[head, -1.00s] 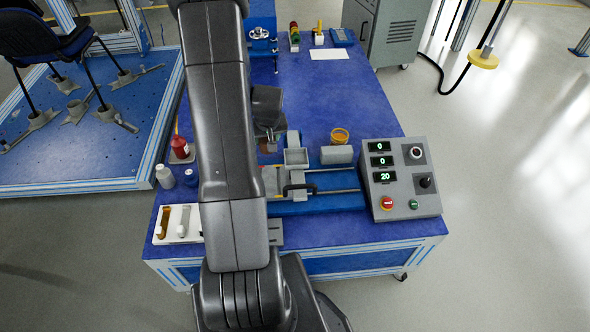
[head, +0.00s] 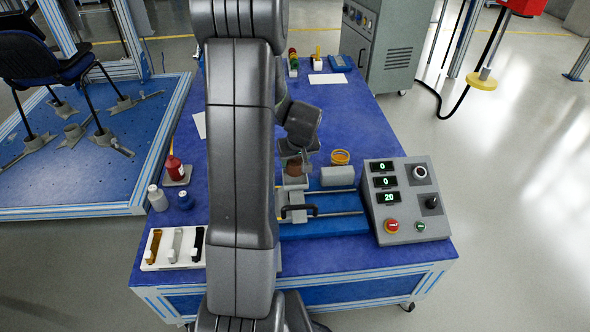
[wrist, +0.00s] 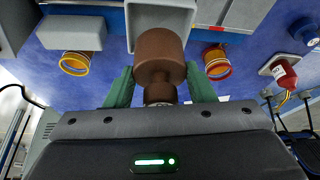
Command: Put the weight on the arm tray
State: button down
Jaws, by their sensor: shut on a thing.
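The weight (wrist: 158,52), a brown cylinder with a narrow neck, is held between the green fingers of my gripper (wrist: 159,82) in the wrist view. In the head view the weight (head: 293,168) shows just below my gripper (head: 296,155), over or at a small pale grey tray (head: 295,183). This tray also shows in the wrist view (wrist: 140,16), partly hidden behind the weight. I cannot tell whether the weight touches it. The gripper's fingers are hard to make out in the head view.
The control box (head: 405,200) is further right. A red bottle (head: 174,168) and a white holder (head: 175,248) are on the left. My arm hides the table's middle.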

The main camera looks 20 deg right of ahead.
aim_at(295, 168)
jog(key=shift+f+b, duration=0.3)
jog(key=shift+f, duration=1.4)
jog(key=shift+f, duration=0.2)
jog(key=c, duration=0.6)
grip_release()
jog(key=shift+c, duration=0.2)
jog(key=shift+s+r, duration=0.15)
jog(key=shift+r, duration=0.45)
jog(key=p+v, duration=0.2)
jog(key=v, duration=0.9)
